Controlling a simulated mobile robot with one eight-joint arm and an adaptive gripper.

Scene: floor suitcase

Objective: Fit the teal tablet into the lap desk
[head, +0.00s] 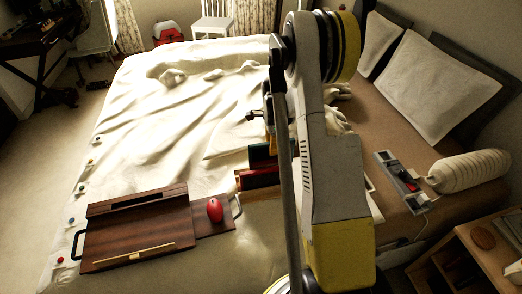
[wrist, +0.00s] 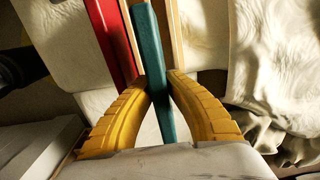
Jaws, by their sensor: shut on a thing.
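The teal tablet (wrist: 153,65) stands on edge between the two yellow fingers of my gripper (wrist: 157,80) in the wrist view. My gripper is shut on it. In the head view my arm hides the gripper and most of this spot. The lap desk (head: 112,237) is a dark brown wooden board on the bed at the lower left of the head view. It has a long dark slot near its back edge, a pale wood strip near its front and a red mouse (head: 214,210) on its right part. The desk is well left of my arm.
A red item (head: 258,178) with wooden edges lies beside my arm; a red, wood-edged piece (wrist: 108,40) is close left of the tablet in the wrist view. Rumpled cream bedding (head: 165,110) covers the bed. A grey holder (head: 400,180) and pillows are at right.

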